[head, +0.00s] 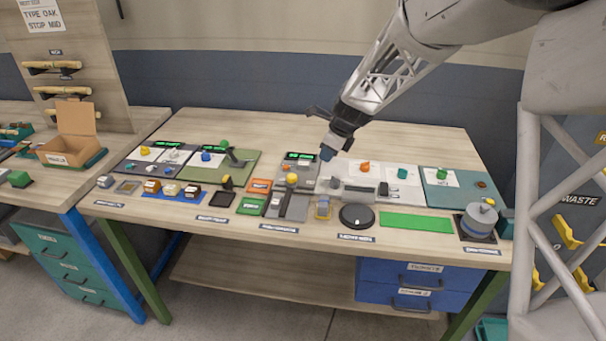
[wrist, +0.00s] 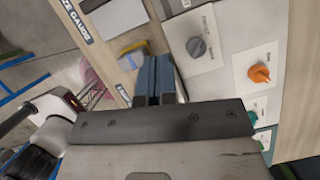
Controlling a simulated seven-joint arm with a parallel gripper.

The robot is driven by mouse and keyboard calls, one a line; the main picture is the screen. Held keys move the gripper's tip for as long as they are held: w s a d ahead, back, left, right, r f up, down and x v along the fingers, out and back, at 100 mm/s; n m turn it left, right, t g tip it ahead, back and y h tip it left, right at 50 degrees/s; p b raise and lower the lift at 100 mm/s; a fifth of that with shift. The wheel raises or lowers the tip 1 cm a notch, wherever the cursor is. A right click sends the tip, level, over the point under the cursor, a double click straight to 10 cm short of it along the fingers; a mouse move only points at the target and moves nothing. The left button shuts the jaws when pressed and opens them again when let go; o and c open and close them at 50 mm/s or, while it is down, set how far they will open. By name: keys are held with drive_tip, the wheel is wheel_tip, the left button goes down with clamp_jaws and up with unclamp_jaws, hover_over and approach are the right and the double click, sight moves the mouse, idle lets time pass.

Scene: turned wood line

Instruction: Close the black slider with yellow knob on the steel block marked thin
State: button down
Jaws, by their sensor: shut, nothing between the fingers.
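The steel block (head: 275,205) sits near the table's front edge, left of centre in the head view. I cannot read the word thin or tell how far the slider is open. My gripper (head: 327,154) is shut and empty, above the table, to the right of and behind the knob. In the wrist view my shut blue-grey fingers (wrist: 153,82) show, and a grey block (wrist: 116,19) is at the top edge. The yellow knob is not visible there.
A display box (head: 299,160) stands behind the block. A grey bar fixture (head: 352,190) and a panel with an orange knob (head: 365,168) lie to the right. The table's rear strip is clear.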

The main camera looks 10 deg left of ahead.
drive_tip(key=shift+s+d, duration=0.1)
drive_tip(key=shift+s, duration=0.15)
drive_tip(key=shift+f, duration=0.15)
approach(296, 185)
drive_tip(key=f, duration=0.1)
drive_tip(key=d+f, duration=0.2)
drive_tip(key=f, duration=0.1)
drive_tip(key=shift+s+d+f, duration=0.1)
drive_tip(key=shift+s+d, duration=0.15)
drive_tip(key=shift+s, duration=0.15)
drive_tip(key=shift+w+a, duration=0.15)
drive_tip(key=shift+a, duration=0.35)
drive_tip(key=shift+w+a, duration=0.15)
drive_tip(key=shift+a, duration=0.4)
drive_tip(key=shift+w+a, duration=0.25)
drive_tip(key=shift+a, duration=0.6)
